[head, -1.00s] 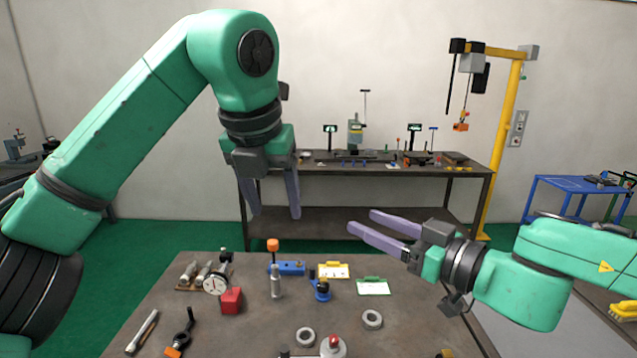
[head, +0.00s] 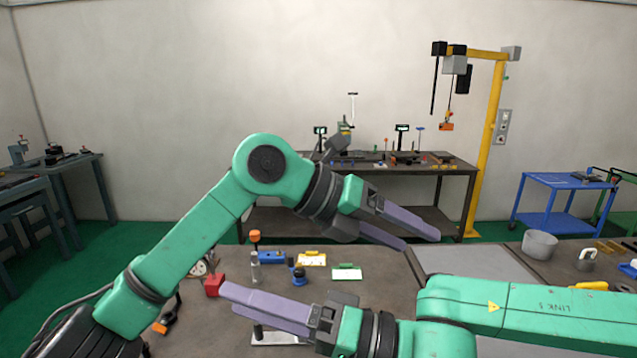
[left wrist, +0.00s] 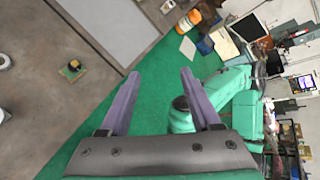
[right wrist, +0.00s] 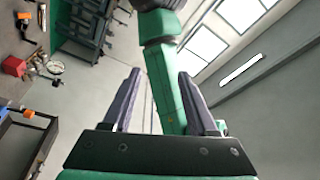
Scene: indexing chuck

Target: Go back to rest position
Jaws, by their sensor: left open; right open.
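My left gripper (head: 420,242) is open and empty. In the head view it reaches in from the left above the bench, with its purple fingers pointing right and slightly down. It also shows open in the left wrist view (left wrist: 161,77), with bench top and green floor behind it. My right gripper (head: 229,298) is open and empty. It reaches in from the right, low in the head view, with its fingers pointing left near a red block (head: 214,285). I cannot tell whether it touches the block. It also shows open in the right wrist view (right wrist: 160,76).
The near bench (head: 388,270) carries an orange-topped tool (head: 255,240), a blue block (head: 272,257), and yellow (head: 312,258) and green (head: 347,273) cards. A grey pot (head: 539,244) stands at the right. A yellow hoist post (head: 485,150) and blue cart (head: 560,205) are behind.

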